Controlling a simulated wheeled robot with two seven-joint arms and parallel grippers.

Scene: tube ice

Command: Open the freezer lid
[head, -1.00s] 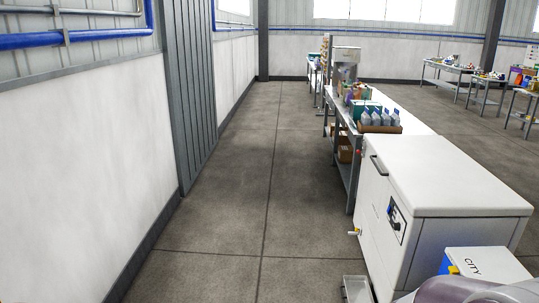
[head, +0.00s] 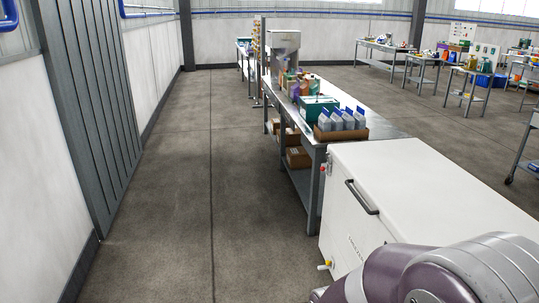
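The white chest freezer (head: 345,215) stands at the lower right in the head view. Its flat white lid (head: 415,170) is shut. A dark bar handle (head: 362,197) sits on the front near the lid edge. A small yellow-tipped drain tap (head: 326,265) sticks out low on the front. One of my arm links covers the near, lower right part of the freezer. Neither of my grippers shows in the view, so their state is hidden.
A long metal workbench (head: 375,129) continues beyond the freezer, bearing a box of blue-capped cartons (head: 342,122) and a teal box (head: 318,107). Several more tables stand at the back right. The floor aisle (head: 200,190) left of the freezer is clear up to the wall.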

